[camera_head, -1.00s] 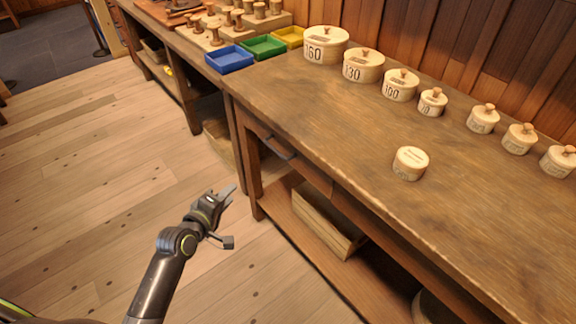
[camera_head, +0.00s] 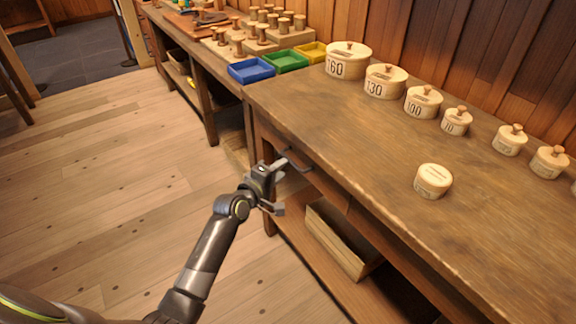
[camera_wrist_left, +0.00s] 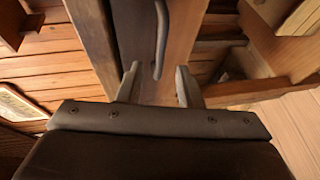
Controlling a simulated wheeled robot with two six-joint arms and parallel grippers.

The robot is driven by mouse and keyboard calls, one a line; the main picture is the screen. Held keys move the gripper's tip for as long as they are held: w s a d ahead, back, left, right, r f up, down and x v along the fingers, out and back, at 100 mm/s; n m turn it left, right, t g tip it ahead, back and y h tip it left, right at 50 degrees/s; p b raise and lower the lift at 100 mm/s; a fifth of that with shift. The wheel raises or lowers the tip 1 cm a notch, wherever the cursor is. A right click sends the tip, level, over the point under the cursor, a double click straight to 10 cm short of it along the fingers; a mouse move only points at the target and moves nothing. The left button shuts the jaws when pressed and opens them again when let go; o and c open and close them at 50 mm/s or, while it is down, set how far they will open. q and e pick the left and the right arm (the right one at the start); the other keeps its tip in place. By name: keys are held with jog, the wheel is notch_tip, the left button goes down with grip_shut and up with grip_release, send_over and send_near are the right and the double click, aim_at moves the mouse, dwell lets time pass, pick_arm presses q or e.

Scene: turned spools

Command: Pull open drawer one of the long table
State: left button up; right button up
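The long table (camera_head: 350,130) is dark wood, with a drawer (camera_head: 327,186) in its front below the top. The drawer looks shut. Its dark bar handle (camera_head: 298,164) is partly hidden by my left gripper (camera_head: 281,187) in the head view. My left gripper is open and empty, just in front of the drawer. In the left wrist view, the handle (camera_wrist_left: 161,38) lies ahead of my left gripper (camera_wrist_left: 158,82), roughly in line with the gap between its fingers. The fingers do not appear closed on it. My right gripper is not in view.
Several round lidded boxes (camera_head: 348,62) line the table's back, and one small box (camera_head: 433,181) stands nearer the front. Blue (camera_head: 251,70), green and yellow trays sit on the neighbouring table. A wooden crate (camera_head: 340,240) is on the lower shelf. The floor at left is clear.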

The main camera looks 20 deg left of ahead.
aim_at(290, 162)
pick_arm(q)
jog(key=shift+b+x, duration=0.4)
jog(key=shift+x, duration=2.05)
jog(key=shift+c, duration=0.2)
grip_shut()
